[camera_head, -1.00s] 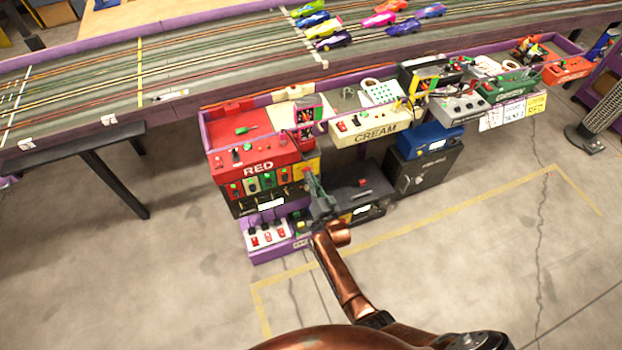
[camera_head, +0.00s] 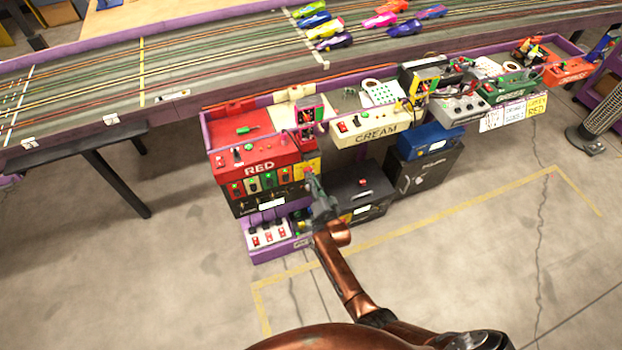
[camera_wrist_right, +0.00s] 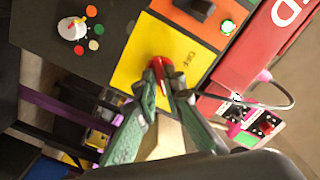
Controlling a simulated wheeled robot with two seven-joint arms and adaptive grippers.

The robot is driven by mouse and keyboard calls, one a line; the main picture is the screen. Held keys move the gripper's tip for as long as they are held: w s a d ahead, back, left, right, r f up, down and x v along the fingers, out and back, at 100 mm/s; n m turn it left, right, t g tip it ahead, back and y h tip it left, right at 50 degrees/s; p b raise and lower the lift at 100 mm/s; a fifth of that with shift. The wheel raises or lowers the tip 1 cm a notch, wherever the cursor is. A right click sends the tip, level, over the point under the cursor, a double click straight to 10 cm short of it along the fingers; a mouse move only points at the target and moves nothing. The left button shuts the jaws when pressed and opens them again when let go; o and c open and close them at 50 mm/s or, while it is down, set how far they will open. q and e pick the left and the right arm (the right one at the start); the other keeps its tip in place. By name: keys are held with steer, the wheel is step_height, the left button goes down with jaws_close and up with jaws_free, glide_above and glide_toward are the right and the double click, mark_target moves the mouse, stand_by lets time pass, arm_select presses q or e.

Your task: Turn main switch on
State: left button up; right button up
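A red switch (camera_wrist_right: 160,72) sits on a yellow panel (camera_wrist_right: 140,45) with the sideways word "OFF" beside it in the right wrist view. In the head view the yellow panel (camera_head: 314,163) is at the right end of the red unit. My right gripper (camera_wrist_right: 164,86) has its two green-grey fingertips at the red switch, one on either side, with a narrow gap between them. I cannot tell whether they press on it. In the head view the right gripper (camera_head: 311,180) partly hides the panel's lower area. My left gripper is out of view.
The red unit (camera_head: 255,155) carries several small switches. A power strip (camera_head: 266,235) is below, and a black box (camera_head: 362,180) is right of the gripper. In the wrist view an orange panel (camera_wrist_right: 180,15) with a black rocker and green light adjoins the yellow panel.

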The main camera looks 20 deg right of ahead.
steer(key=o, duration=0.3)
steer(key=shift+o, duration=0.2)
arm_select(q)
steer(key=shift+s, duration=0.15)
arm_select(e)
steer(key=s, duration=1.2)
steer(key=shift+d, duration=0.2)
